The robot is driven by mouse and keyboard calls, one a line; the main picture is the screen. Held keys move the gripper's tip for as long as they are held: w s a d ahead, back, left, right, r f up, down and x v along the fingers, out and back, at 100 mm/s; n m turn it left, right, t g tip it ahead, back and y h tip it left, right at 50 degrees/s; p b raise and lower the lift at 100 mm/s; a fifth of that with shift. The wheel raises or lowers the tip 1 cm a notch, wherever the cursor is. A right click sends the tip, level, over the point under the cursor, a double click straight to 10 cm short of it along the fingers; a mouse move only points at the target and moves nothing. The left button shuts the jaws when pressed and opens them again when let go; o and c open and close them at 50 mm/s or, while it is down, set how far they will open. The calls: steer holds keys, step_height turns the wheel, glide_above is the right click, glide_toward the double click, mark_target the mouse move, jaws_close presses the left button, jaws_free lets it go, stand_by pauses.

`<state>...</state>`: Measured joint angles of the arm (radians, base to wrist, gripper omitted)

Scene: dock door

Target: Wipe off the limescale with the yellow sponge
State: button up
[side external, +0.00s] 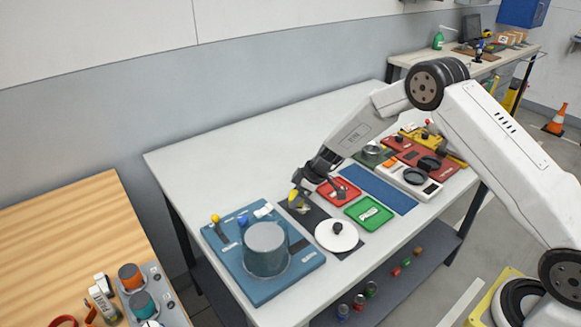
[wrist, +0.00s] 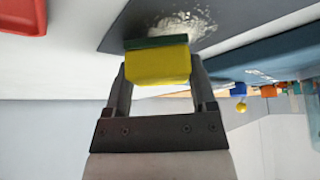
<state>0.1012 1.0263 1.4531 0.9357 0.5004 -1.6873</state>
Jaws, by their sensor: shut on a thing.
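My gripper (side external: 296,192) is shut on the yellow sponge (wrist: 158,67), which has a dark green scouring layer (wrist: 160,42) on its far face. In the wrist view the sponge sits between both fingers (wrist: 157,85). The green layer faces a dark grey panel (wrist: 245,12) and is at or very near its surface; I cannot tell if they touch. The limescale (wrist: 185,24) is a pale, speckled white patch on that panel, just beyond the sponge, which may hide part of it. In the side view the sponge (side external: 293,197) shows small and yellow.
A blue base with a grey cylinder (side external: 265,249) stands left of the panel. A white round lid with a black knob (side external: 336,236) lies in front. Red (side external: 336,191) and green (side external: 369,214) trays are to the right. The table's back left (side external: 240,150) is clear.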

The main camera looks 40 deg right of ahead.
mark_target(302, 213)
steer(key=shift+s, duration=2.7)
steer(key=shift+w+f, duration=0.1)
steer(key=shift+w, duration=3.45)
steer(key=shift+r, duration=4.1)
steer(key=shift+s, duration=0.1)
